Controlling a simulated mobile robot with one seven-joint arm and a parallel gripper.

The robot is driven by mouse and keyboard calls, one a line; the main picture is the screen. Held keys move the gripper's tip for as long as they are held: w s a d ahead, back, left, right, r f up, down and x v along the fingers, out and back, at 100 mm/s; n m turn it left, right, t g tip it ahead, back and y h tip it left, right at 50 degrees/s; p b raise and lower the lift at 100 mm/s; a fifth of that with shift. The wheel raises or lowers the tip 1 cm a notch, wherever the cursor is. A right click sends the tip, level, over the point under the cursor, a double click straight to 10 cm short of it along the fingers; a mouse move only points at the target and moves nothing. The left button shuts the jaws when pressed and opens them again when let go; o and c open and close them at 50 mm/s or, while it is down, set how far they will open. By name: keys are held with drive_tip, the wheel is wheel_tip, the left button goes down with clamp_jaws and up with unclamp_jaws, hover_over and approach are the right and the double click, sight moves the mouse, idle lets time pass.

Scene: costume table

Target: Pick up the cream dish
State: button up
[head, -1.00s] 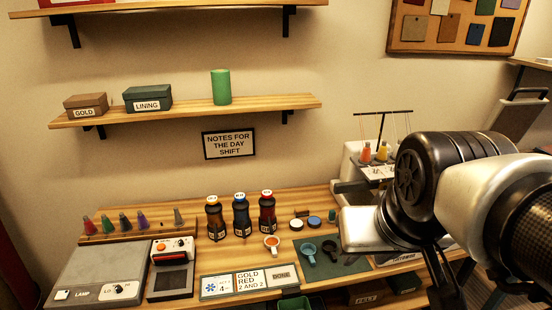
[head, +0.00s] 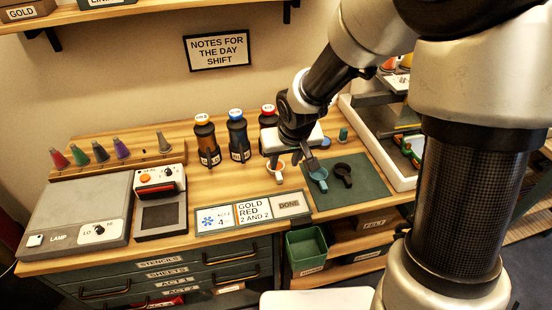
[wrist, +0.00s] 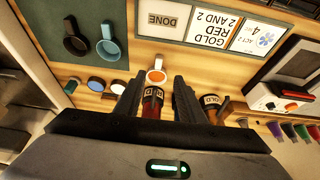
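The cream dish (head: 277,170) is small, with an orange inside and a short handle. It stands on the wooden table in front of the bottles. My gripper (head: 291,158) is open and empty above the table, close over the dish. In the wrist view my gripper (wrist: 156,84) has its two dark fingers spread apart. I cannot tell the exact height gap, and no contact shows.
Dark bottles (head: 238,138) stand just behind the dish; the red-capped one is partly hidden by my gripper. A blue dish (head: 317,178) and a black dish (head: 343,174) lie on the green mat (head: 360,195) to the right. Cards (head: 252,211) lie in front.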

sight(280, 178)
drive_tip(key=b+x, duration=0.2)
drive_tip(key=x, duration=1.1)
drive_tip(key=shift+w+d+r, duration=0.1)
drive_tip(key=shift+d, duration=0.05)
drive_tip(key=shift+c, duration=0.2)
clamp_jaws()
